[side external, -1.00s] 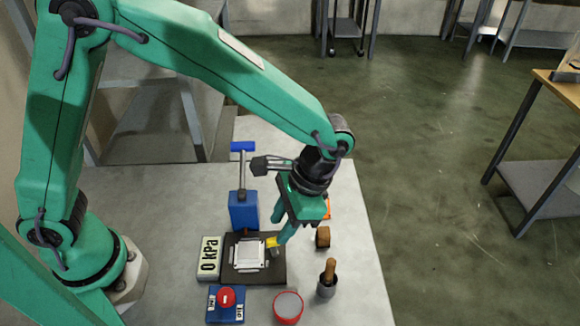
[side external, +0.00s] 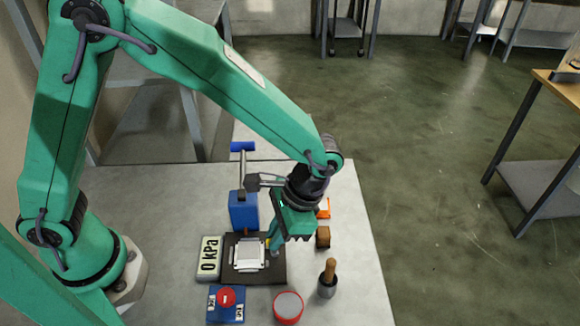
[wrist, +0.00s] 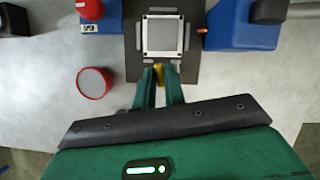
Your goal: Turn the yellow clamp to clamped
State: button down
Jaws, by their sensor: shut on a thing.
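The yellow clamp (wrist: 158,76) sits at the edge of the dark base plate (wrist: 187,70), beside a square light-framed plate (wrist: 164,35). In the wrist view it shows between the fingertips of my gripper (wrist: 161,70), which is shut on it. In the side view my gripper (side external: 272,250) points down at the right edge of the base plate. Its fingers hide most of the clamp there, leaving only a sliver of yellow. The exact turn angle of the clamp cannot be told.
A blue pump-like block (side external: 243,211) stands behind the plate. A 0 kPa display (side external: 209,258) is at its left. In front are a blue box with a red knob (side external: 226,297) and a red-rimmed dish (side external: 288,307).

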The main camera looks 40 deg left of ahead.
jog(key=shift+a, duration=0.1)
jog(key=shift+w+n, duration=0.1)
jog(key=shift+n, duration=0.6)
jog(key=c, duration=1.5)
grip_release()
jog(key=shift+r, duration=0.1)
jog(key=shift+v, duration=3.85)
